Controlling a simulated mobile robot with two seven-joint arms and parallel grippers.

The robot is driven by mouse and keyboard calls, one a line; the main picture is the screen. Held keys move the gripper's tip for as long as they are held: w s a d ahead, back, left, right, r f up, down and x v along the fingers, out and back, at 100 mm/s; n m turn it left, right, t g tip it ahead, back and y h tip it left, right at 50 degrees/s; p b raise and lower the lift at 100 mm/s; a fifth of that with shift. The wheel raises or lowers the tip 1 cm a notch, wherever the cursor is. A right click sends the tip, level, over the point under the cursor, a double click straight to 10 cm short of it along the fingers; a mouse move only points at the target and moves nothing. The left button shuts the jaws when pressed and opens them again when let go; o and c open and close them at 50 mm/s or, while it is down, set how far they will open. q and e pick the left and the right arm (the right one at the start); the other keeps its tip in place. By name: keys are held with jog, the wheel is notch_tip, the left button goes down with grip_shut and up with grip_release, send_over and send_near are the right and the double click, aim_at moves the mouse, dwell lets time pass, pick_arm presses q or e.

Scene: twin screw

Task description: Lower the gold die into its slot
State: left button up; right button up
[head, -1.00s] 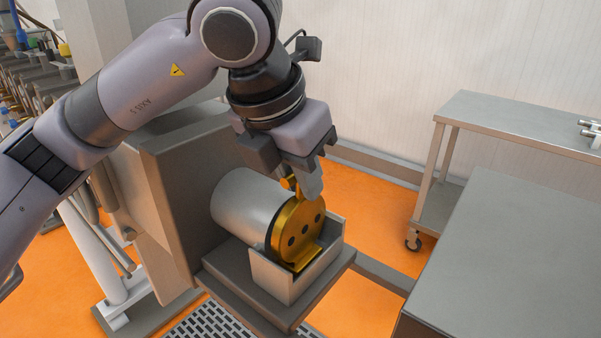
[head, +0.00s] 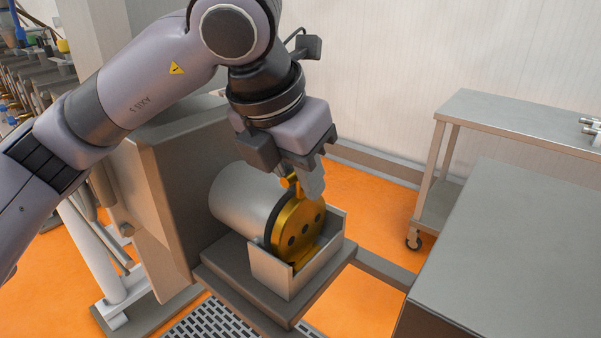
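The gold die (head: 301,228) is a round disc with several dark holes in its face. It stands upright in the grey open-topped slot holder (head: 283,279), against the end of the grey cylinder (head: 247,205). My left gripper (head: 297,183) is directly above the die, pointing down, with its fingers at the small gold tab on top of the die. The fingers appear closed on that tab, though the near finger hides part of it. The die's lower edge is partly hidden by the holder's walls. My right gripper is not in view.
The holder sits on a grey ledge (head: 225,272) beside the large grey machine housing (head: 165,185). A grey table (head: 520,245) stands at the right, with a wheeled metal cart (head: 520,120) behind it. Orange floor (head: 365,205) shows between.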

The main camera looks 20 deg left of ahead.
pick_arm(q)
jog(key=o, duration=0.3)
jog(key=v, duration=0.7)
jog(key=shift+r, duration=0.1)
dwell(0.3)
